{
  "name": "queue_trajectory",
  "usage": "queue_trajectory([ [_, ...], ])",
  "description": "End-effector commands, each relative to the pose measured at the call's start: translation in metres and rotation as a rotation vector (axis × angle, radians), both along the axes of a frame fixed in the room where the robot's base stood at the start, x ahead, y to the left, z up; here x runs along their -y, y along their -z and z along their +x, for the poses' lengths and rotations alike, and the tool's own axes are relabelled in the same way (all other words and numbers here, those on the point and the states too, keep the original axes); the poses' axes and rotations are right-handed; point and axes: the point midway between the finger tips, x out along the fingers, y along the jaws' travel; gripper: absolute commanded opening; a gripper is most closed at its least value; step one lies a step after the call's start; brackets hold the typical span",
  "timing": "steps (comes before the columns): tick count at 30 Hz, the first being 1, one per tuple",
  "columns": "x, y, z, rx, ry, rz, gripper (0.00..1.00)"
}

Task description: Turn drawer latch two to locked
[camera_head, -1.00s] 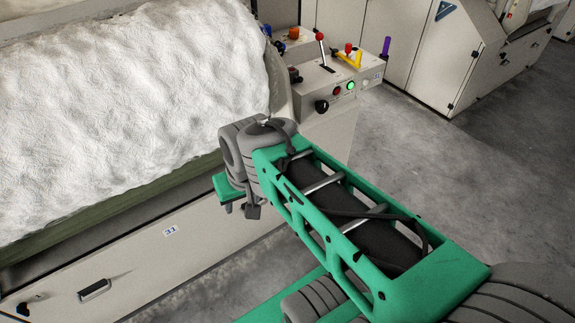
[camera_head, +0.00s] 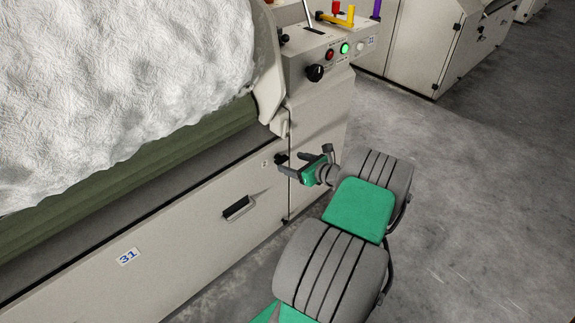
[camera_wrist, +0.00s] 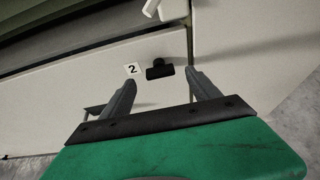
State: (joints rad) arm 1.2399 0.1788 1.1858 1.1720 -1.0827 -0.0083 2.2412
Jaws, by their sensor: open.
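Drawer latch two is a small black knob with a short bar (camera_wrist: 160,69), beside a label "2" (camera_wrist: 132,69) on the pale drawer front. In the wrist view the bar lies roughly across the picture. In the head view the latch (camera_head: 281,158) shows small near the drawer's right end; its setting cannot be read there. My gripper (camera_wrist: 161,82) is open and empty, its two grey fingers pointing at the panel. The latch appears between and just beyond the fingertips, apart from them. In the head view my gripper (camera_head: 298,164) is just right of the latch.
A control box (camera_head: 318,62) with levers and lit buttons stands above. White fibre (camera_head: 110,90) covers the roller. The floor (camera_head: 460,210) at right is clear.

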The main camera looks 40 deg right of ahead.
Motion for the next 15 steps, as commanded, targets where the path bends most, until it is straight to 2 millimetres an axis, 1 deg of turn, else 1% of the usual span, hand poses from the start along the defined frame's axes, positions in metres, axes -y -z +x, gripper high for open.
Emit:
queue_trajectory([
  [1, -0.002, 0.008, 0.010, 0.000, -0.006, -0.002, 0.71],
  [3, -0.002, 0.012, 0.020, -0.001, -0.005, -0.002, 0.71],
  [6, -0.001, 0.013, 0.029, 0.000, -0.002, -0.003, 0.71],
  [14, 0.000, 0.013, 0.030, -0.002, 0.001, -0.003, 0.71],
  [15, 0.000, 0.013, 0.030, -0.002, 0.001, -0.003, 0.68],
])
